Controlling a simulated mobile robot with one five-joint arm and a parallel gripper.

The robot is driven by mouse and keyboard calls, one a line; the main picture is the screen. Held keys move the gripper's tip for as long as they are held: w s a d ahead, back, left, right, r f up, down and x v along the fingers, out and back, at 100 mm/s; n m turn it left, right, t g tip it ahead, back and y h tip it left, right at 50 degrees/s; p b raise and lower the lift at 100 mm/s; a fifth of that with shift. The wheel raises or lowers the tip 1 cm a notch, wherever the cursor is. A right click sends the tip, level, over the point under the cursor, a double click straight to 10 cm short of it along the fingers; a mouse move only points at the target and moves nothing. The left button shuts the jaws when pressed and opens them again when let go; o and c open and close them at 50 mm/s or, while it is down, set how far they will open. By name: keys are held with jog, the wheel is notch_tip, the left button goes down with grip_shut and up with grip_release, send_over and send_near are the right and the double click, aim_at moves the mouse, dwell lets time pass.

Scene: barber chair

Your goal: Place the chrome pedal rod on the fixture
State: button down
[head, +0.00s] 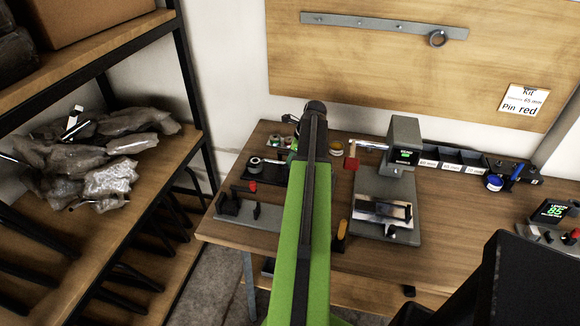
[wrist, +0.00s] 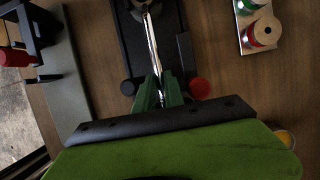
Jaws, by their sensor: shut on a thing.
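The chrome pedal rod (wrist: 152,45) is a thin shiny bar, seen lengthwise in the wrist view. My gripper (wrist: 160,90) has its green fingers shut on the near end of the rod. I cannot tell whether the rod touches the fixture.
A grey plate with black uprights (head: 246,213) lies at the bench's front left. A spool tray (wrist: 243,14) is beside the fixture. A shelf (head: 150,165) stands left.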

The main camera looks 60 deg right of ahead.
jog(key=shift+f, duration=0.1)
jog(key=c, duration=1.7)
grip_release()
jog(key=p+v, duration=1.1)
jog(key=v, duration=0.1)
jog(key=shift+r, duration=0.25)
